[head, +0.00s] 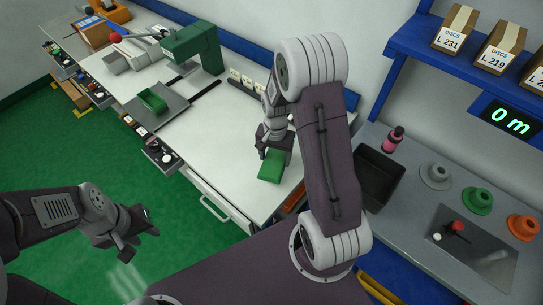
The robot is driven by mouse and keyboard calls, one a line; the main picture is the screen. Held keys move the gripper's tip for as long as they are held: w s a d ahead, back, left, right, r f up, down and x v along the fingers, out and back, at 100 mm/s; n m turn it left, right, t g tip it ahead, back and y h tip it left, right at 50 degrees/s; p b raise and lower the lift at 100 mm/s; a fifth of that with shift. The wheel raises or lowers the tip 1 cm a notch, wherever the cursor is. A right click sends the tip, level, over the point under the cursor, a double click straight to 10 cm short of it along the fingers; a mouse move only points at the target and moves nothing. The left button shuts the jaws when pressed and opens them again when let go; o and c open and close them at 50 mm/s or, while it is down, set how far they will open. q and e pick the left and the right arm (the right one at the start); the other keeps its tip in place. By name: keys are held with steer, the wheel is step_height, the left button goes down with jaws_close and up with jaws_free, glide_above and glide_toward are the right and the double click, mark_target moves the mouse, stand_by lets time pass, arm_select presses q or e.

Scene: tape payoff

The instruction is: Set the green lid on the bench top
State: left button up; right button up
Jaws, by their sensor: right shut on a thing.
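The green lid (270,167) is a flat green piece at the front right part of the white bench top (222,133). My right gripper (274,152) is shut on the lid from above, and its fingers partly hide the lid's back edge. The lid is over or on the bench top near its front edge; I cannot tell whether it touches the surface. My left gripper (139,241) is open and empty, over the green floor in front of the bench.
A green machine (195,48) and a grey plate with a green part (152,100) stand to the left on the bench. A black bin (378,178), a pink bottle (393,139) and several coloured discs are on the grey counter at right. The bench middle is clear.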

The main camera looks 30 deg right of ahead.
mark_target(274, 160)
steer(key=shift+w+d+f, duration=0.45)
steer(key=shift+w, duration=0.25)
steer(key=shift+w+f, duration=0.25)
steer(key=shift+w, duration=0.15)
step_height(274, 160, down, 4)
steer(key=shift+f+p, duration=0.1)
steer(key=shift+p, duration=0.2)
steer(key=shift+a, duration=0.1)
steer(key=o, duration=1.5)
